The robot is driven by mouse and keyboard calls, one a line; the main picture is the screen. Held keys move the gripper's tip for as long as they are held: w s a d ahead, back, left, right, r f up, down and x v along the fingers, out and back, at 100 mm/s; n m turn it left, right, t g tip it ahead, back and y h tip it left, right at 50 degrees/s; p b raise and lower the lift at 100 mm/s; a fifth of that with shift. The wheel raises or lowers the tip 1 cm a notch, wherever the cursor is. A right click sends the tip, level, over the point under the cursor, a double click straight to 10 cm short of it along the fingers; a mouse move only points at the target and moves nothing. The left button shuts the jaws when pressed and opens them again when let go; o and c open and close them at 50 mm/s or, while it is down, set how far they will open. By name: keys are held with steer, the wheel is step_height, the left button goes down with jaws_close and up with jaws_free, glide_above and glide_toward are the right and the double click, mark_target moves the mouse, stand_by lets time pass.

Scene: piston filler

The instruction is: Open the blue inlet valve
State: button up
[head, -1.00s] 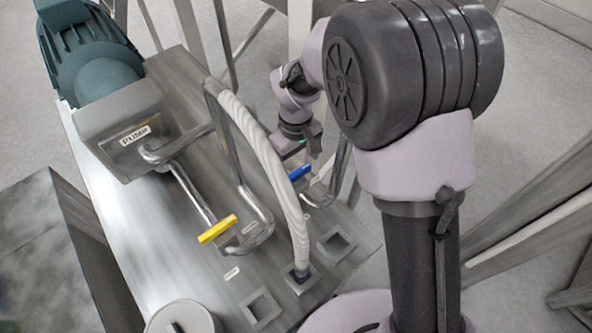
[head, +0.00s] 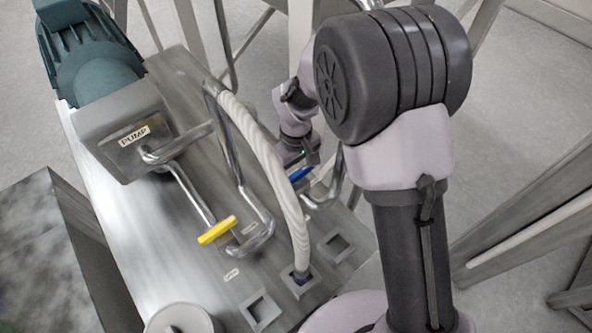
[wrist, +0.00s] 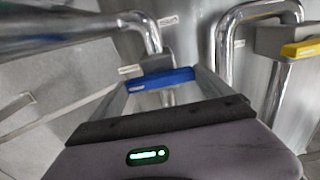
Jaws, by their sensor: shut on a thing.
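The blue inlet valve handle (head: 300,174) sits on a bent metal pipe right of the white hose, partly hidden by my wrist and gripper. In the wrist view the blue handle (wrist: 160,80) lies crosswise between the fingertips of my gripper (wrist: 160,86), one finger at each end. My gripper (head: 308,166) is shut on the handle, which sits in front of a grey valve body. In the wrist view the handle runs across the upright pipe above it.
A yellow valve handle (head: 217,230) is on a neighbouring pipe; it also shows in the wrist view (wrist: 301,48). The ribbed white hose (head: 270,155) arches close left of my gripper. The pump (head: 118,128) stands at the upper left. Square sockets (head: 333,246) are in the plate's near end.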

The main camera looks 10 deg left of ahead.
mark_target(296, 174)
steer(key=shift+m, duration=0.3)
steer(key=m+b, duration=0.3)
steer(key=shift+f+m, duration=0.1)
steer(key=shift+m, duration=0.3)
steer(key=m+b, duration=0.2)
steer(key=m, duration=0.2)
steer(key=shift+m+b, duration=0.3)
steer(key=shift+b, duration=0.05)
steer(key=m+b, duration=0.2)
steer(key=m, duration=0.2)
steer(key=shift+m+b, duration=1.25)
steer(key=shift+m, duration=1.15)
steer(key=shift+r, duration=0.2)
steer(key=o, duration=1.1)
step_height(296, 174, up, 17)
steer(key=p, duration=0.3)
steer(key=shift+r+p, duration=0.2)
steer(key=shift+p, duration=0.2)
